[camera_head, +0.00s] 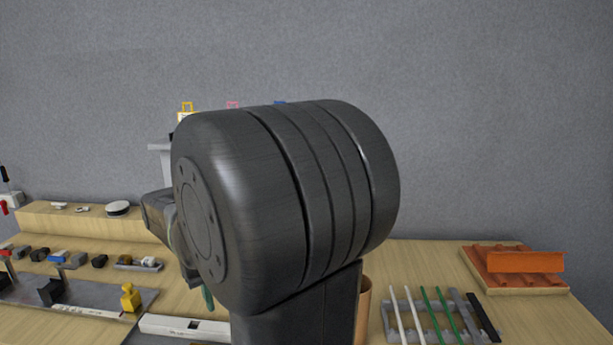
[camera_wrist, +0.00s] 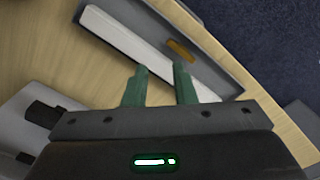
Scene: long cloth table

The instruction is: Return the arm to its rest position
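My arm's large dark joint fills the middle of the head view and hides much of the table. My gripper (camera_wrist: 160,69) shows in the wrist view as two green fingers, set apart with nothing between them. In the head view only a bit of green finger (camera_head: 208,298) shows below the arm. Under the fingers in the wrist view lies a grey tray (camera_wrist: 236,78) with a long white piece and a small brown piece (camera_wrist: 181,50). The fingers look to be above the wooden table; how high I cannot tell.
The wooden table (camera_head: 420,262) holds a rack of white and green rods (camera_head: 424,308) and an orange block on a terracotta tray (camera_head: 525,262) at right. At left are a raised wooden shelf (camera_head: 60,218), small dark parts and a yellow figure (camera_head: 130,298). A grey wall stands behind.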

